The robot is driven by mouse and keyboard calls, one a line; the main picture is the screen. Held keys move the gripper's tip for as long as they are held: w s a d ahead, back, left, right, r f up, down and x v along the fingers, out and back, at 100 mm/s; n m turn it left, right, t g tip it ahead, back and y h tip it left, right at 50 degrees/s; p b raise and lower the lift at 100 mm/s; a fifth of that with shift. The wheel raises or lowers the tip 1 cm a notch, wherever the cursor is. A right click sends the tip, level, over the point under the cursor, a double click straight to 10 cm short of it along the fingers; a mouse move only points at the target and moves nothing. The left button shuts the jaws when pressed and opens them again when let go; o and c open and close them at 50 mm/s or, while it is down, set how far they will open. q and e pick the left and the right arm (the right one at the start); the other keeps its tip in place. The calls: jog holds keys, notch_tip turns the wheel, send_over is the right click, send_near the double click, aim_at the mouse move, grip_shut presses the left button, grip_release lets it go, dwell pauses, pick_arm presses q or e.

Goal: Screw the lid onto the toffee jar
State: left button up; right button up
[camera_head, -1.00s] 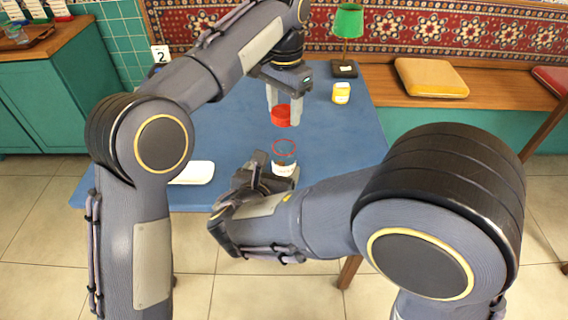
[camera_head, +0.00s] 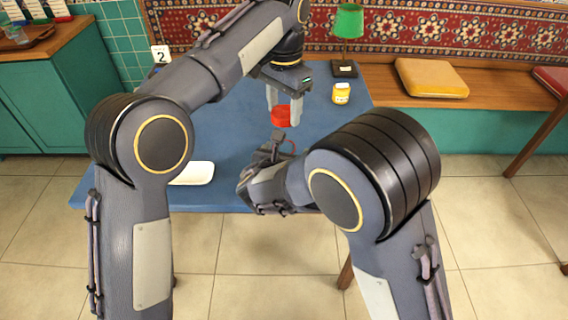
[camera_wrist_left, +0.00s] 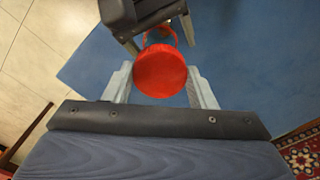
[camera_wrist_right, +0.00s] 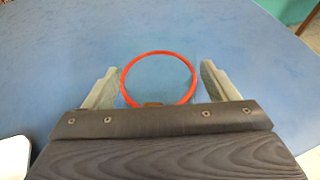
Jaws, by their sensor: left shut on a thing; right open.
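The red lid (camera_head: 282,117) is held by my left gripper (camera_head: 284,108), which is shut on it above the blue table. It also shows in the left wrist view (camera_wrist_left: 160,70) between both fingers. The toffee jar (camera_wrist_right: 158,80), clear with a red rim, stands on the table. In the right wrist view its round mouth lies between the fingers of my right gripper (camera_wrist_right: 158,85), which is open around it, with a gap showing at the right.
On the blue table (camera_head: 235,135) are a white dish (camera_head: 194,173) at the front left, a yellow jar (camera_head: 341,93) at the right and a green lamp (camera_head: 347,22) behind it. A wooden bench (camera_head: 500,90) with a yellow cushion (camera_head: 431,77) runs along the wall.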

aim_at(284, 126)
jog(key=c, duration=1.5)
pick_arm(q)
jog(key=shift+f, duration=2.5)
jog(key=shift+f, duration=0.1)
jog(key=shift+f, duration=0.8)
jog(key=shift+f, duration=0.55)
jog(key=o, duration=0.6)
pick_arm(e)
grip_shut()
pick_arm(q)
jog(key=o, duration=0.3)
